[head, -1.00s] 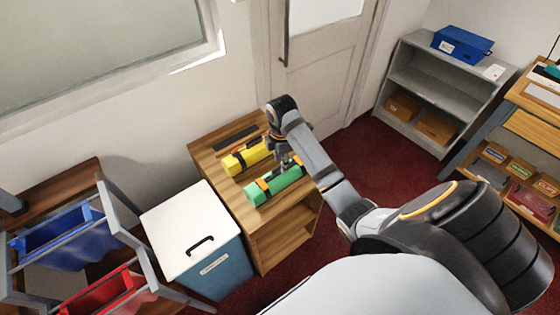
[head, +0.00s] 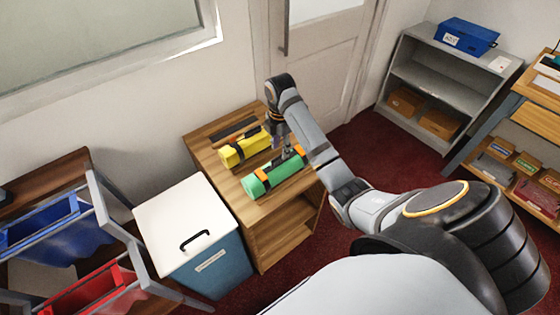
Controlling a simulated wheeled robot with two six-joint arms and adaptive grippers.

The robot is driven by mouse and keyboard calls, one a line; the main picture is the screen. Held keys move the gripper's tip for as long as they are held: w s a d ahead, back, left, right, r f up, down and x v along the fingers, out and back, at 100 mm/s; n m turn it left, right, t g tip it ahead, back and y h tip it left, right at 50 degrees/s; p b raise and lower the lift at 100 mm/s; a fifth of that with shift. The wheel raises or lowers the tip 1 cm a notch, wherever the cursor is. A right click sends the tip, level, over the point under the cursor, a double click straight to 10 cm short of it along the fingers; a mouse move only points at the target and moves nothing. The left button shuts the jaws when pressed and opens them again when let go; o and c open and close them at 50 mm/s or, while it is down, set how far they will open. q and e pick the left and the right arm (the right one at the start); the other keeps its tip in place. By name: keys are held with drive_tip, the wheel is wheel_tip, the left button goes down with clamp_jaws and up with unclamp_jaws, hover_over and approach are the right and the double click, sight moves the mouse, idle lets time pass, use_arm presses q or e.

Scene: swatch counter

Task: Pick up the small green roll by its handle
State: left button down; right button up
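The small green roll (head: 277,178) lies on top of the wooden cabinet, near its front edge. It has orange bands and a dark handle along its upper side, partly hidden by my gripper. My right gripper (head: 286,154) points down from above at the back side of the roll, by the handle. The fingers are small and dark here, so I cannot tell whether they are open or shut or touch the handle. A yellow roll (head: 240,149) with dark bands lies behind the green one. My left gripper is out of view.
The wooden cabinet (head: 230,187) has a dark strip (head: 236,131) at its back. A white-lidded blue bin (head: 185,225) stands left of it, beside a rack with blue (head: 40,232) and red (head: 95,292) bags. A grey shelf (head: 440,87) stands at the right back.

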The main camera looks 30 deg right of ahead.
sight(280, 155)
wheel_tip(280, 155, down, 5)
drive_tip(key=b, duration=0.3)
drive_tip(key=shift+s+a+b, duration=0.15)
drive_tip(key=shift+b, duration=0.25)
drive_tip(key=shift+r, duration=0.15)
drive_tip(key=shift+c, duration=0.2)
clamp_jaws()
